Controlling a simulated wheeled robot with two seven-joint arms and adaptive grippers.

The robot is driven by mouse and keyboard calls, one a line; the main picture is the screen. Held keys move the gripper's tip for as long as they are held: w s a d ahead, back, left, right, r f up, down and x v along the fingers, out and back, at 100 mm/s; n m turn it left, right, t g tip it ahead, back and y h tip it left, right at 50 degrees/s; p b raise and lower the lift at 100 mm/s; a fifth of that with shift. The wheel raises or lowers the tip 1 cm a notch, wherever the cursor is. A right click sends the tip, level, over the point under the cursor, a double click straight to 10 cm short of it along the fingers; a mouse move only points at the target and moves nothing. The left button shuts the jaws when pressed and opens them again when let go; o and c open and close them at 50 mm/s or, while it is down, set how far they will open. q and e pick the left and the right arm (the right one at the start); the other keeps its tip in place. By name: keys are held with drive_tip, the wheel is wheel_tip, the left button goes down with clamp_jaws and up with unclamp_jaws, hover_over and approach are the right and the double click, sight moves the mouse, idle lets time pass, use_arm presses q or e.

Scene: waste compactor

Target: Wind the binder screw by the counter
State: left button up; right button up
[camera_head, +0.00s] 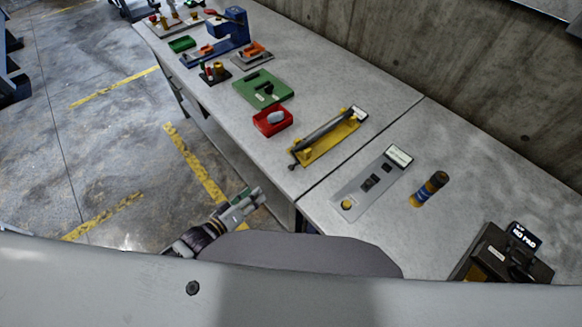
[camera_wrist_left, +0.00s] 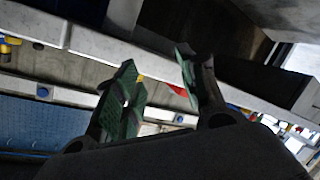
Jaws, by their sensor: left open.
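A yellow fixture (camera_head: 326,148) lies on the grey table and carries a long dark bar (camera_head: 325,131). A small dark knob or screw end (camera_head: 292,166) sticks out at the bar's near left end. A pale label (camera_head: 359,113) sits at the fixture's far end; I cannot read a counter on it. My left gripper (camera_head: 252,194) is open and empty, off the table's front edge, to the lower left of the fixture and apart from it. Its two green-padded fingers stand apart in the left wrist view (camera_wrist_left: 158,82). My right gripper is not in view.
A red bin (camera_head: 270,128) with a grey piece and a green plate (camera_head: 262,88) lie beyond the fixture. A grey panel (camera_head: 362,196), a dark and yellow cylinder (camera_head: 429,189) and a dark box (camera_head: 488,262) are to the right. A concrete wall stands behind.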

use_arm(q)
drive_tip(key=r+m, duration=0.1)
drive_tip(key=m, duration=0.1)
drive_tip(key=m+t+h, duration=0.1)
drive_tip(key=m+h, duration=0.3)
drive_tip(key=m, duration=0.1)
approach(290, 169)
drive_tip(key=v, duration=0.3)
drive_tip(key=shift+s+a+f, duration=0.1)
drive_tip(key=shift+s, duration=0.05)
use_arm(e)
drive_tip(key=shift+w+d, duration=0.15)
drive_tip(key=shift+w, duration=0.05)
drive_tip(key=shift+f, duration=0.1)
use_arm(q)
drive_tip(key=shift+b+x, duration=2.6)
drive_tip(key=shift+x, duration=3.3)
drive_tip(key=shift+w+d+f, duration=0.1)
drive_tip(key=shift+w+d, duration=0.2)
drive_tip(key=shift+w, duration=0.2)
drive_tip(key=shift+w+d+b, duration=0.3)
drive_tip(key=shift+w+b, duration=0.05)
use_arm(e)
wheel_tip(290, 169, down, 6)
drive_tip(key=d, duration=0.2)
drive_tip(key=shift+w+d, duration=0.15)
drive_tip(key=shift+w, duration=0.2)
